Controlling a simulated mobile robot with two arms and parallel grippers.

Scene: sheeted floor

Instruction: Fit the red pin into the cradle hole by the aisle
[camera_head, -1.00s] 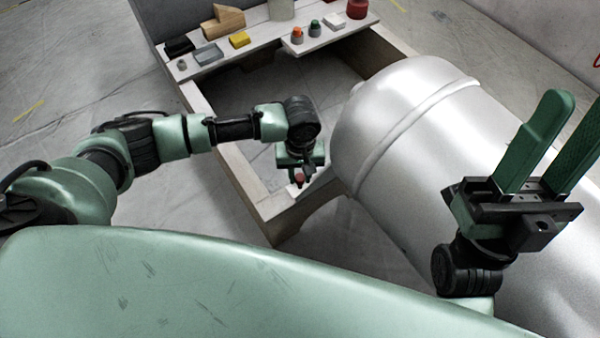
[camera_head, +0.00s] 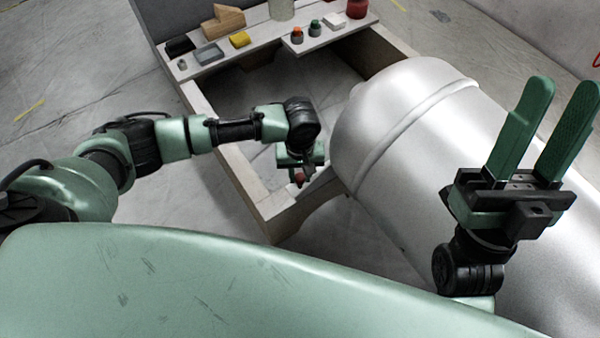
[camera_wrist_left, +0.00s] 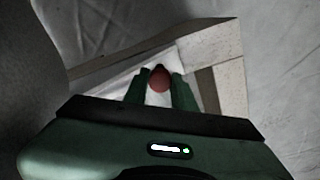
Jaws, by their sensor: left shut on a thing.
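The red pin (camera_wrist_left: 160,78) shows as a rounded red top between the two green fingers of my left gripper (camera_wrist_left: 158,92) in the left wrist view. The left gripper is shut on it. In the head view the red pin (camera_head: 299,178) is a small red spot at the left gripper (camera_head: 300,172), low over the cradle's near corner, beside the tank. The wooden cradle (camera_head: 228,158) is a frame around an open middle. Its hole is not visible; the gripper and pin hide that corner. My right gripper (camera_head: 541,130) is open and empty, fingers pointing up, in front of the tank.
A large silver tank (camera_head: 420,140) lies on the cradle, close to the left gripper's right side. A shelf (camera_head: 270,40) at the back holds wooden blocks (camera_head: 222,22), a yellow block (camera_head: 239,39), orange and green capped pieces and a red cylinder (camera_head: 357,8). The floor left of the cradle is clear.

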